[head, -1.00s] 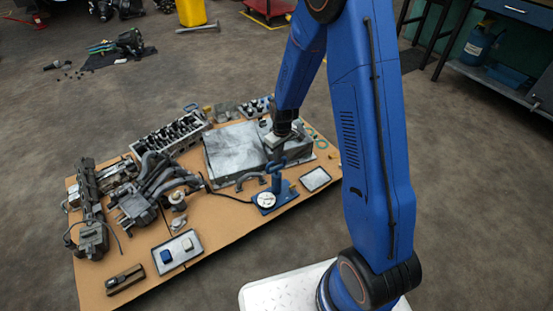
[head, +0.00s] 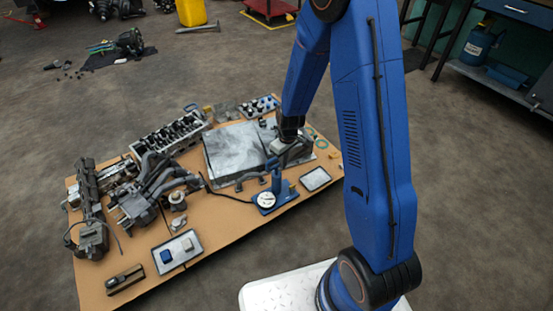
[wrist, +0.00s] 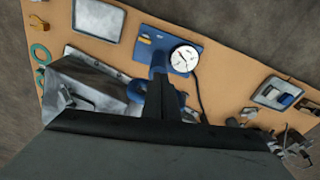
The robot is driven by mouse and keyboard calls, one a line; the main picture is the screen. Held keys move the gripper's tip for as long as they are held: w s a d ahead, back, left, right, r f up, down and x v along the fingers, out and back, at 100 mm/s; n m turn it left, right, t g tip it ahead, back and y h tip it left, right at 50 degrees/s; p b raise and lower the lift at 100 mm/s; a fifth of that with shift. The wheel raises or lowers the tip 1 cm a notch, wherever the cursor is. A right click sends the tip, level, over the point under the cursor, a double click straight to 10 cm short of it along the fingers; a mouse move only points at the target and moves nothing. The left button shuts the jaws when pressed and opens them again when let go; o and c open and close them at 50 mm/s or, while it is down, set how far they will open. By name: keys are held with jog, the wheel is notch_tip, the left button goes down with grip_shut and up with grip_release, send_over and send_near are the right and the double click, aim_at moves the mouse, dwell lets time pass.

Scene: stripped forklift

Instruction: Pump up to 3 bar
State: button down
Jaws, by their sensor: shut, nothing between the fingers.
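The hand pump has a blue base, a blue upright (head: 276,181) and a round white gauge (head: 265,199) at the front of the board. In the wrist view the gauge (wrist: 184,57) faces me with a dark needle; I cannot read its numbers. The blue looped handle (wrist: 135,90) shows on both sides of my fingers, partly hidden by them. My gripper (head: 279,149) is shut and empty, pointing down by the pump's top. In the wrist view its dark fingers (wrist: 160,95) overlap the handle; I cannot tell whether they touch it.
A large grey metal cover (head: 235,147) lies left of my gripper. An empty tray (head: 316,179) is right of the pump. Another tray (head: 197,258) holds a blue and a pale block. Engine parts crowd the board's left; its front is mostly clear.

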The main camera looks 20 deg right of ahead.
notch_tip(320, 180, up, 17)
jog(key=s, duration=0.1)
jog(key=shift+s+d+r, duration=0.15)
jog(key=shift+s+d, duration=0.1)
jog(key=shift+d, duration=0.15)
dwell(0.4)
dwell(1.9)
jog(key=s+d+r+m+t, duration=0.2)
jog(key=s+d+r+m, duration=0.1)
jog(key=s+r, duration=1.15)
jog(key=s+d+r+m+t, duration=0.1)
jog(key=s+r, duration=0.1)
jog(key=s, duration=0.5)
jog(key=s+d+r+m, duration=0.1)
jog(key=s+r, duration=0.1)
jog(key=s, duration=0.6)
jog(key=shift+s+r+m+t+h, duration=0.25)
jog(key=shift+r+m+t+h, duration=0.05)
jog(key=shift+r+m+t, duration=0.1)
